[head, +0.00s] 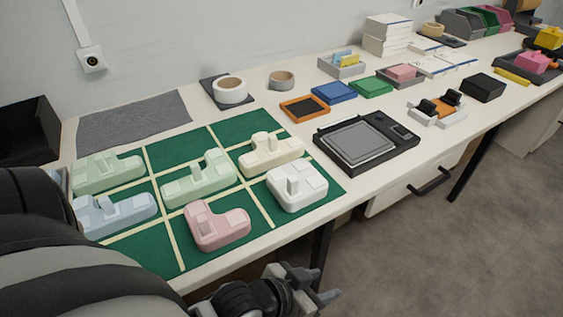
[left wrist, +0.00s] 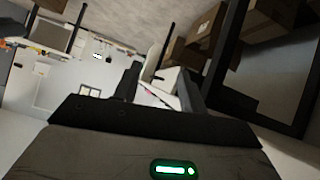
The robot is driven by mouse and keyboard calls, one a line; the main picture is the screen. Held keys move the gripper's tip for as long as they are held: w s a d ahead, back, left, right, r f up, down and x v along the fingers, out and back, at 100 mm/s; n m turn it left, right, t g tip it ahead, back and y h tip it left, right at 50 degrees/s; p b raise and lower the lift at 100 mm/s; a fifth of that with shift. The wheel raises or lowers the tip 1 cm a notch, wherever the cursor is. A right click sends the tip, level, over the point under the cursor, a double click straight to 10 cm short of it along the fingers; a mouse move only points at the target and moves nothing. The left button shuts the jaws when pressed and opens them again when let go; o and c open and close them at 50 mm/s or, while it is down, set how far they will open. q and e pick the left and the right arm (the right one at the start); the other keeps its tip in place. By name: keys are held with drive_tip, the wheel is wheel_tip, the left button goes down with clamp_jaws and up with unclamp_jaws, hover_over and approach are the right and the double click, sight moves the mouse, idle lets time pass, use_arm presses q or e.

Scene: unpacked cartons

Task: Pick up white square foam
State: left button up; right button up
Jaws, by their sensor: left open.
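The white square foam (head: 312,190) lies on the green mat (head: 325,190) near its front right corner. It is a rounded block with an upright tab on top. My left gripper (head: 312,283) is in front of the table's front edge, below and apart from the foam. It is open and empty; its spread fingers also show in the left wrist view (left wrist: 160,85), with no foam between them. My right gripper is not in view.
Pink (head: 216,228), cream (head: 270,152), green and blue foam pieces share the mat. A black scale (head: 365,142) stands right of the white foam. Tape rolls and small trays lie farther back. A drawer handle (head: 430,181) juts out below the table.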

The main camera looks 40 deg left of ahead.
use_arm(q)
drive_tip(key=w+d+r+m+g+h+p, duration=0.1)
drive_tip(key=w+d+r+m+g+h, duration=0.2)
drive_tip(key=w+r, duration=0.35)
wheel_tip(320, 180, up, 20)
drive_tip(key=g+y+p, duration=0.3)
drive_tip(key=g+y, duration=0.4)
hover_over(293, 178)
drive_tip(key=shift+n, duration=0.4)
drive_tip(key=f, duration=0.6)
drive_tip(key=f+b, duration=0.1)
drive_tip(key=f, duration=0.2)
drive_tip(key=shift+s+d, duration=0.1)
drive_tip(key=shift+d, duration=0.15)
drive_tip(key=shift+a+f, duration=0.2)
drive_tip(key=shift+f, duration=2.7)
clamp_jaws()
